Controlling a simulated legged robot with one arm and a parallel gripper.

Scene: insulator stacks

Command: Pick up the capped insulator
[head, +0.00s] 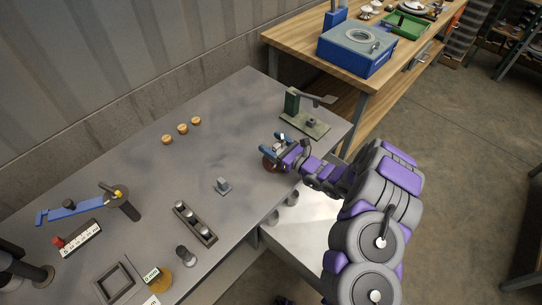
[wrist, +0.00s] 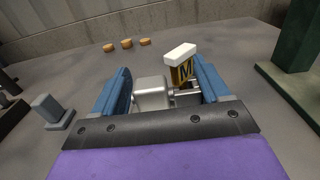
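My gripper (head: 285,146) is low over the right part of the grey table. A reddish-brown round body (head: 269,163), which looks like the insulator, shows partly beneath it. In the wrist view my gripper (wrist: 165,88) has its two blue fingers apart. A silver metal cap (wrist: 151,94) stands between them, nearer the left finger, with a gap to the right finger. A white-topped, yellowish piece with a dark mark (wrist: 182,66) shows just behind the cap, near the right finger. The insulator's body is hidden in the wrist view.
A green stand (head: 305,118) with a lever is close behind to the right. Three small tan discs (head: 182,129) lie near the wall. A small grey block (head: 223,185) and a dark rack (head: 195,222) stand to the left. The table's middle is mostly clear.

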